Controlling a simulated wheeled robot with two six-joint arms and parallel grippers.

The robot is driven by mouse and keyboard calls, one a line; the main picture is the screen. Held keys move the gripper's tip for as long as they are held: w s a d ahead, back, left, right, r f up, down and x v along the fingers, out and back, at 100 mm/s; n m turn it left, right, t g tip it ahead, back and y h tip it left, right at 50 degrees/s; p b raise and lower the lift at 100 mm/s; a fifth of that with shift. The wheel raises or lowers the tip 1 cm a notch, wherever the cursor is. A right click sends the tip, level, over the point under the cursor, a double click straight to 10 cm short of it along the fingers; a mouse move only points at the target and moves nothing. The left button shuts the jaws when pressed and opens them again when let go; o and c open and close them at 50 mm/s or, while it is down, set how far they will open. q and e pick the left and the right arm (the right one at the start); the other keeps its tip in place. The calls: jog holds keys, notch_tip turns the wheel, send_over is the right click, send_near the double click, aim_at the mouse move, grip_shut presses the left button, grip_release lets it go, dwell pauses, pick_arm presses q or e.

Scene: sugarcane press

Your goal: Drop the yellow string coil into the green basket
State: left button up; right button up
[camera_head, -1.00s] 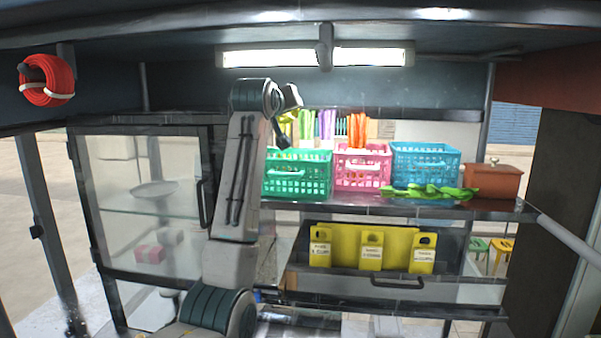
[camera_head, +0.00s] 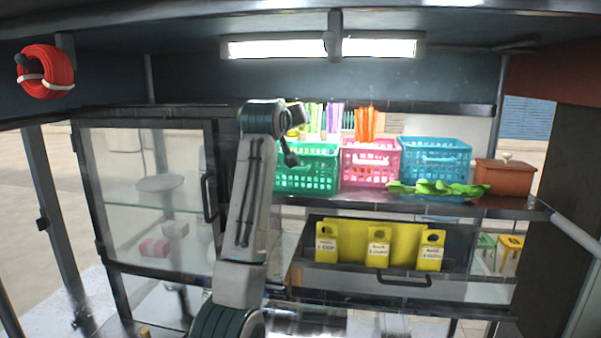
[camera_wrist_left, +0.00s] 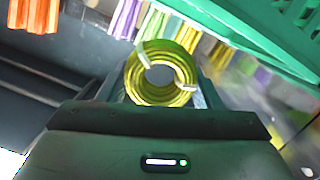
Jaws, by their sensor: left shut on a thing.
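The yellow string coil (camera_wrist_left: 161,74) shows in the left wrist view, a ring of yellow strands bound with pale ties. My left gripper (camera_wrist_left: 160,92) is shut on it; the fingers are mostly hidden by the coil and the gripper body. The green basket (camera_head: 307,178) stands on the shelf at the left end of the basket row, partly behind my left arm. Its green wall (camera_wrist_left: 262,38) also crosses the upper right of the left wrist view, apart from the coil. In the head view my left wrist is at the basket's upper left. My right gripper is not in view.
A pink basket (camera_head: 369,168) and a blue basket (camera_head: 434,160) stand to the right of the green one. A glass cabinet (camera_head: 150,200) is on the left; a lamp hangs above.

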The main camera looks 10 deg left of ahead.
pick_arm(q)
jog(key=shift+s+r, duration=0.15)
jog(key=shift+s, duration=0.1)
jog(key=o, duration=0.6)
jog(key=shift+s, duration=0.1)
jog(key=o, duration=0.4)
jog(key=shift+o, duration=0.2)
jog(key=shift+w+f, duration=0.2)
jog(key=shift+w, duration=0.15)
jog(key=s+r+b, duration=0.1)
jog(key=s+b, duration=0.5)
jog(key=s, duration=0.4)
jog(key=shift+s+a+r, duration=0.25)
jog(key=shift+s+r, duration=0.05)
jog(key=shift+s, duration=0.1)
jog(key=shift+w+f, duration=0.1)
